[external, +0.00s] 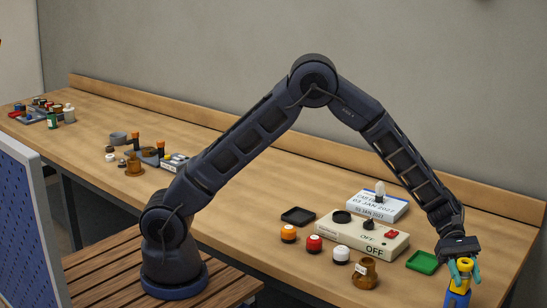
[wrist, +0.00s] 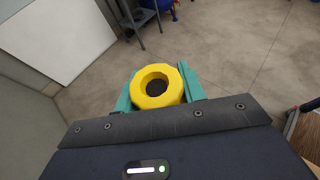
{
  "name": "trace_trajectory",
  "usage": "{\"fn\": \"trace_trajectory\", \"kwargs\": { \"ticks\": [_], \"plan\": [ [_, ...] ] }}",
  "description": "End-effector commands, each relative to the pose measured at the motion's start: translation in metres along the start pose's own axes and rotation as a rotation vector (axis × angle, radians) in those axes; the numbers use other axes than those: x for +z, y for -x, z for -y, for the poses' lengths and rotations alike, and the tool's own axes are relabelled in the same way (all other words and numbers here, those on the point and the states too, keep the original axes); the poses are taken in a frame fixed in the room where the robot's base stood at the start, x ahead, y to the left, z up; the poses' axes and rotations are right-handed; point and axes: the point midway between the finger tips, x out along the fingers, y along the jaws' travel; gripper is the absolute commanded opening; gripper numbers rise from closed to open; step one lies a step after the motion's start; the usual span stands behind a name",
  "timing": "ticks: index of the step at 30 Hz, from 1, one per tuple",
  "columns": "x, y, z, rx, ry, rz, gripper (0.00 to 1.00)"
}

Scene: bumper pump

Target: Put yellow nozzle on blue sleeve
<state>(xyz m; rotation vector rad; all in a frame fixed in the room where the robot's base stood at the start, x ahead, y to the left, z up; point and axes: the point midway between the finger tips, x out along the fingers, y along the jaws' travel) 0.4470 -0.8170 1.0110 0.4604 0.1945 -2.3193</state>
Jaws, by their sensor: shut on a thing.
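The yellow nozzle (external: 464,264) is between the teal fingers of my gripper (external: 463,272), at the right end of the bench. In the wrist view it shows as a thick yellow ring (wrist: 157,87) with a dark round hole, held between both fingers. My gripper is shut on it. The blue sleeve (external: 457,299) is right below the nozzle at the bottom edge of the external view, partly cut off. The nozzle's lower part meets or overlaps the sleeve's top in the picture. I cannot tell whether it is seated. The sleeve is hidden in the wrist view.
A green tray (external: 423,262) lies just left of my gripper. A brown jar (external: 365,273), small white (external: 341,255), red (external: 314,244) and orange (external: 288,234) capped pieces and a beige OFF box (external: 362,236) stand further left. The back right of the bench is clear.

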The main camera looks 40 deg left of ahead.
Motion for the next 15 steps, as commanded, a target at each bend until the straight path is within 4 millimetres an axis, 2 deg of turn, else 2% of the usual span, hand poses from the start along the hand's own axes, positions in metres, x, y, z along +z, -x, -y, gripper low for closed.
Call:
{"fn": "trace_trajectory", "kwargs": {
  "ticks": [9, 10, 12, 15],
  "plan": [
    [-0.0019, -0.0012, -0.0001, 0.0, -0.001, 0.001, 0.1],
    [-0.0017, -0.0013, 0.0001, -0.001, -0.001, 0.0, 0.46],
    [-0.0017, -0.0012, 0.0001, -0.001, -0.001, 0.0, 0.59],
    [-0.0017, -0.0012, 0.0001, -0.001, -0.001, 0.0, 0.62]
  ]
}}
